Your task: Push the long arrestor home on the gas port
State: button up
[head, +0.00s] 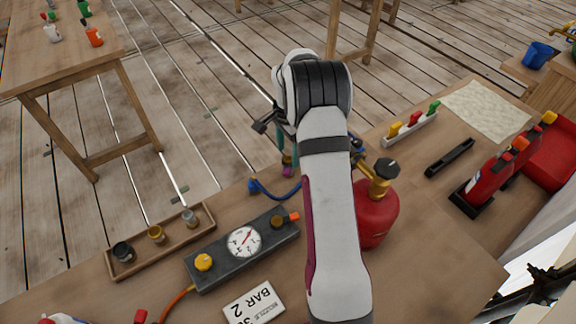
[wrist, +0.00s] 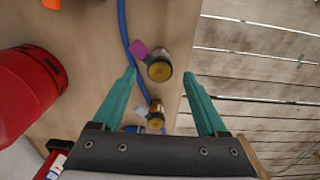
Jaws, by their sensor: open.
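My gripper (wrist: 160,74) is open, with its two teal fingers apart and pointing down at the bench's back edge. In the wrist view a round brass-topped fitting (wrist: 160,70) beside a magenta tag shows between the fingertips, apart from both. A second brass fitting (wrist: 156,114) with a pale tag lies lower between the fingers. I cannot tell which is the long arrestor and which is the gas port, or whether either is seated. In the head view my gripper (head: 288,150) and arm hide most of this spot; a purple piece (head: 288,171) shows under the fingers.
A blue hose (head: 272,195) runs close by. A red cylinder (head: 378,215) with brass valve stands right of my arm. A gauge box (head: 243,242) and a wooden tray (head: 160,240) with three small fittings lie left. Red extinguishers (head: 488,180) stand far right.

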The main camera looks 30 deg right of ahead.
aim_at(288, 166)
jog(key=shift+f, duration=0.8)
notch_tip(288, 166, down, 5)
jog(key=shift+f, duration=0.1)
grip_shut()
notch_tip(288, 166, up, 10)
jog(key=shift+r, duration=0.1)
dwell(0.6)
